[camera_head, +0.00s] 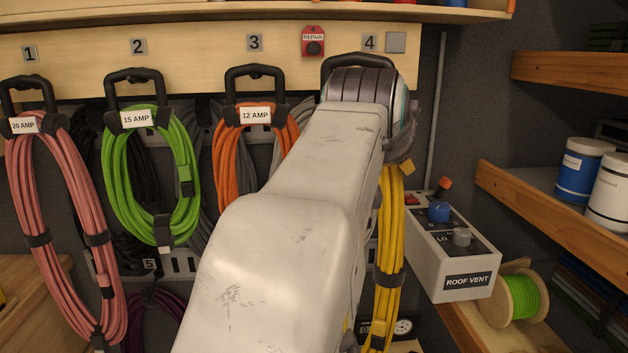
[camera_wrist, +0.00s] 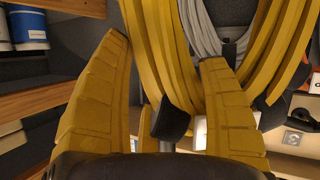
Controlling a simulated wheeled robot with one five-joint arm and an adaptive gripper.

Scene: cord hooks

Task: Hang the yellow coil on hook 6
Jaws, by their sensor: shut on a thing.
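The yellow coil (camera_head: 389,230) hangs in long loops on the right side of my arm, with a black strap around its lower part. Its upper part is hidden behind my arm. In the wrist view, the yellow coil (camera_wrist: 172,60) runs past and between the two yellow fingers of my gripper (camera_wrist: 165,52), which is shut on it. A dark strap piece shows low between the fingers. A hook 6 label is not visible; a number 5 label (camera_head: 149,264) shows low on the left.
A pink coil (camera_head: 40,220), a green coil (camera_head: 108,165) and an orange coil (camera_head: 224,170) hang under labels 1 to 3. A black handle (camera_head: 350,60) shows under label 4; its coil is unclear. A roof vent box (camera_head: 465,262) and shelves stand close on the right.

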